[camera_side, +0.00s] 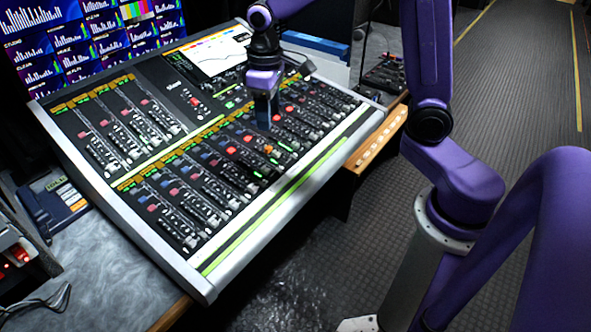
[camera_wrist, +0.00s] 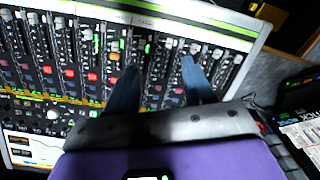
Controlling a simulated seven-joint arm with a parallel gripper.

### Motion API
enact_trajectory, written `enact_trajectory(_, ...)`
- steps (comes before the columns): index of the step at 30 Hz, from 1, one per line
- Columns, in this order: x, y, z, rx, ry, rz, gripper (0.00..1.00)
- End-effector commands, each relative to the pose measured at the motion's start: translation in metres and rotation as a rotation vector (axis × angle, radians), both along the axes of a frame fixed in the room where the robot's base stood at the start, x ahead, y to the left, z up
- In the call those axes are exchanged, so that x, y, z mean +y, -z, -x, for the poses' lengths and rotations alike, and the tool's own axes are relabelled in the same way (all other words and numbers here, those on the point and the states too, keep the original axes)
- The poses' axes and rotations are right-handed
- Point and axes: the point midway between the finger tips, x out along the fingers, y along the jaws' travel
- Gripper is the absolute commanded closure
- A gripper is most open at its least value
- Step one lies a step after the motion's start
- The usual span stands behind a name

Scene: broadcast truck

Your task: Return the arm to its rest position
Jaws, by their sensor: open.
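My gripper (camera_side: 264,118) is purple with dark blue fingers. In the side view it hangs over the upper right part of the mixing console (camera_side: 232,268), fingers pointing down at the fader rows. In the wrist view the two fingers of my gripper (camera_wrist: 158,85) stand apart over the channel strips, with nothing held between them. The console (camera_wrist: 240,32) fills most of the wrist view behind the fingers. I cannot tell whether the fingertips touch the console surface. My purple arm reaches in from the right of the side view.
A wall of monitors (camera_side: 75,45) stands behind the console. A small desk unit (camera_side: 57,203) sits at its left, and a dark device (camera_side: 388,75) behind its right end. A wooden ledge (camera_side: 380,140) borders the right side. The floor (camera_side: 510,90) at right is clear.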

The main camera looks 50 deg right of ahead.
Motion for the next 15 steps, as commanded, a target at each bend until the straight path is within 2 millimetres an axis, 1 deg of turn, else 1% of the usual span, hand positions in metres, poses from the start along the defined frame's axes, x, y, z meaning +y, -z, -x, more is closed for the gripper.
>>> enact_trajectory(1,0.007,-0.003,0.016,-0.003,-0.045,-0.002,0.48)
enact_trajectory(5,0.02,-0.006,0.054,-0.005,-0.15,-0.003,0.48)
enact_trajectory(6,0.023,-0.007,0.066,-0.006,-0.183,-0.004,0.48)
enact_trajectory(11,0.029,-0.009,0.115,-0.009,-0.312,-0.007,0.48)
enact_trajectory(15,0.028,-0.008,0.158,-0.011,-0.426,-0.008,0.48)
